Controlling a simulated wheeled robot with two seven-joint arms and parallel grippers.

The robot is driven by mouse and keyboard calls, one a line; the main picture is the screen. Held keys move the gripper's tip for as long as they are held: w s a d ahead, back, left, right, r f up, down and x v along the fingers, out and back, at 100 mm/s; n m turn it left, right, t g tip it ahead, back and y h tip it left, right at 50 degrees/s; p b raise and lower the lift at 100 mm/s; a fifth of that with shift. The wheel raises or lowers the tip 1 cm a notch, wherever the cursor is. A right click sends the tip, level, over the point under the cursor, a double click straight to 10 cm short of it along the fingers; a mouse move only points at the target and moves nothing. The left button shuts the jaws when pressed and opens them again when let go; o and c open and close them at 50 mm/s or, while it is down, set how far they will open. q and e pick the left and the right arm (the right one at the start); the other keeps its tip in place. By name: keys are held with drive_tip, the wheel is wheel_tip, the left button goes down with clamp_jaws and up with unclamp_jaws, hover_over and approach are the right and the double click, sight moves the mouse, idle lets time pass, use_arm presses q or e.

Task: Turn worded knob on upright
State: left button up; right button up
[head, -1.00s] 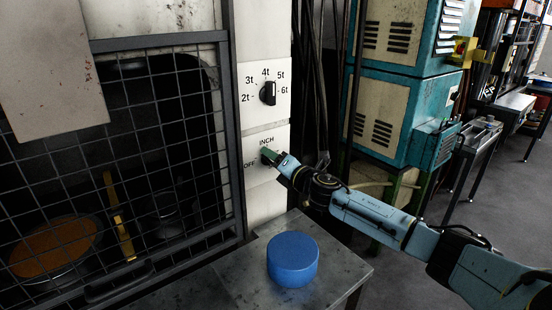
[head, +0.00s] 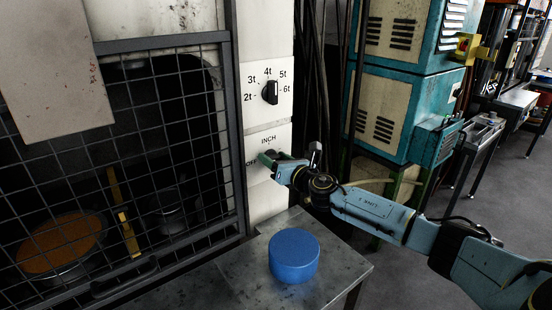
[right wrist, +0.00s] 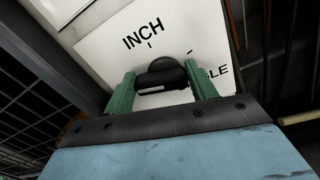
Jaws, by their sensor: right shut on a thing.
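The worded knob (right wrist: 163,72) is black and sits on a white plate (right wrist: 100,48) lettered INCH and, at the right, a word ending in LE. In the head view the plate (head: 282,140) also shows OFF at the left of the knob. My right gripper (right wrist: 160,70) has its green fingers on both sides of the knob and is shut on it. In the head view the right gripper (head: 269,158) covers most of the knob, so its pointing direction is hard to tell. My left gripper is not in view.
Above is another black knob (head: 270,92) with tonne marks. A mesh guard (head: 160,140) stands at the left. A blue round thing (head: 294,255) rests on a metal table (head: 240,280) below. A teal cabinet (head: 385,110) stands at the right.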

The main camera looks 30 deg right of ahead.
idle(0.4)
drive_tip(key=o, duration=1)
drive_tip(key=shift+s+d+b, duration=0.15)
drive_tip(key=shift+s+b, duration=0.05)
drive_tip(key=shift+s, duration=2)
drive_tip(key=shift+s+d+b, duration=0.2)
drive_tip(key=shift+s+b, duration=0.05)
drive_tip(key=shift+s, duration=2)
drive_tip(key=shift+s+d+b, duration=0.15)
drive_tip(key=shift+s+b, duration=0.05)
drive_tip(key=shift+s, duration=2)
